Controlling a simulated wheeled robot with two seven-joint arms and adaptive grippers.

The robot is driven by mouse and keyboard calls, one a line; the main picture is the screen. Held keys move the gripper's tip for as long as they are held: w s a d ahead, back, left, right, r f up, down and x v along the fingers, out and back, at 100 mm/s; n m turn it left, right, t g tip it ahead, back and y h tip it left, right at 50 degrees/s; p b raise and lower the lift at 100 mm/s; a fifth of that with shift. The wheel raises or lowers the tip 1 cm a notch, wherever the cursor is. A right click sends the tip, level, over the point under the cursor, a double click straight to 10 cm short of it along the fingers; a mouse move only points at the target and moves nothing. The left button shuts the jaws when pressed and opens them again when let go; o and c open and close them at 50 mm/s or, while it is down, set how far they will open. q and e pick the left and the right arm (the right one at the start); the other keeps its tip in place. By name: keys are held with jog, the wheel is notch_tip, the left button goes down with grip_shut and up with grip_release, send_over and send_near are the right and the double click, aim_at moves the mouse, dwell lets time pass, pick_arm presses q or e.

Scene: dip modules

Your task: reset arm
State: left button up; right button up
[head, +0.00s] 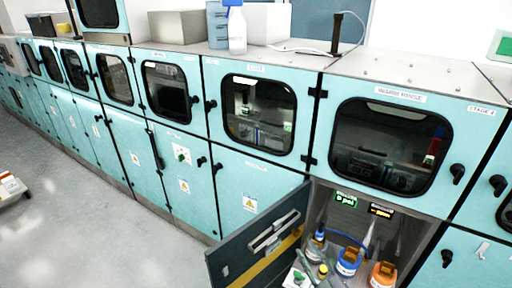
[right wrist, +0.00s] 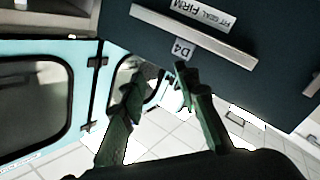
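In the right wrist view my right gripper (right wrist: 158,80) has two dark green fingers standing apart with nothing between them. Beyond the fingertips is a dark panel (right wrist: 225,62) with a label strip reading "FIT SEAL FIRM" and a "D4" tag. I see no contact between the fingers and that panel. In the head view I cannot clearly make out the right gripper. My left gripper is not in view.
A dark cabinet door (head: 232,262) hangs open at the lower middle. Inside the cabinet are a blue-capped jar (head: 348,262), an orange-capped jar (head: 383,275) and smaller bottles. Teal cabinets line the wall. The grey floor (head: 90,235) at left is mostly clear.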

jog(key=s+d+f+m+g+h, duration=0.6)
jog(key=s+d+f+m+h, duration=0.25)
jog(key=s+d+f, duration=0.55)
jog(key=s+d+f+m+g, duration=0.15)
jog(key=s+f+g, duration=0.35)
jog(key=s, duration=0.5)
jog(key=s+d+f+m+g, duration=0.1)
jog(key=s+d+f+g, duration=0.15)
jog(key=s+f, duration=0.6)
jog(key=s+a+f+g+y, duration=0.1)
jog(key=s+f, duration=0.2)
jog(key=f, duration=1.1)
jog(key=s+a+f+g+y, duration=0.1)
jog(key=s+f, duration=0.1)
jog(key=f, duration=1.1)
jog(key=s+f+n+g, duration=0.1)
jog(key=s+f, duration=1.6)
jog(key=s, duration=0.2)
jog(key=shift+s+d+f, duration=0.15)
jog(key=shift+s+f, duration=0.1)
jog(key=shift+s, duration=0.15)
